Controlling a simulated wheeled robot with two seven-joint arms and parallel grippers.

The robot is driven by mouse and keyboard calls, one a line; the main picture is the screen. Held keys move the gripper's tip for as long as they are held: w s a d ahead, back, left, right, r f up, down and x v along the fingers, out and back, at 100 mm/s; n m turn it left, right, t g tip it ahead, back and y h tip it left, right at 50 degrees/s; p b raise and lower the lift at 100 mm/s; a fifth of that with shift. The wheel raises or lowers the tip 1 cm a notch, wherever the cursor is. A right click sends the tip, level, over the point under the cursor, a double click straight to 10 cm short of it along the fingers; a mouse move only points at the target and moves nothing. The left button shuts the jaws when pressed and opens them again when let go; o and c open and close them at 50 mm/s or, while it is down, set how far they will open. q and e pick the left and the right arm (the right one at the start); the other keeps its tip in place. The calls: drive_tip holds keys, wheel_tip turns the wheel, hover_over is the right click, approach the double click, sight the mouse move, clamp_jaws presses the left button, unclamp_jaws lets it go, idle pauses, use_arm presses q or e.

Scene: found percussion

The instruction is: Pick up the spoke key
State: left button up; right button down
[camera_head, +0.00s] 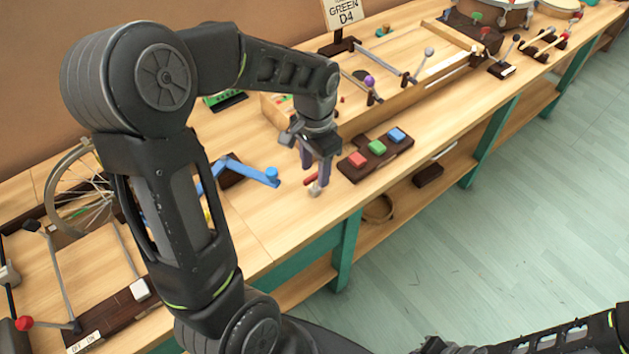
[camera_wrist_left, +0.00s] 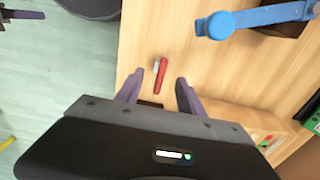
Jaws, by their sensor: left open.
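The spoke key, a small piece with a red handle and a pale metal head, lies on the wooden bench top near its front edge. In the head view the spoke key (camera_head: 314,188) shows just below my left gripper (camera_head: 315,172), partly hidden by the fingers. In the left wrist view the spoke key (camera_wrist_left: 160,75) lies in line with the gap between the fingertips of my left gripper (camera_wrist_left: 158,86). The left gripper is open, points down and holds nothing. Part of my right arm (camera_head: 560,340) shows at the bottom right; its jaw state is unclear.
A dark block with red, green and blue buttons (camera_head: 377,148) stands just right of the gripper. A blue lever (camera_head: 250,174) lies to its left and also shows in the wrist view (camera_wrist_left: 255,18). The bench edge is close in front.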

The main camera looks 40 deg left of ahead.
sight(314, 177)
use_arm(q)
drive_tip(key=shift+s+f, duration=0.1)
drive_tip(key=shift+f, duration=2.5)
clamp_jaws()
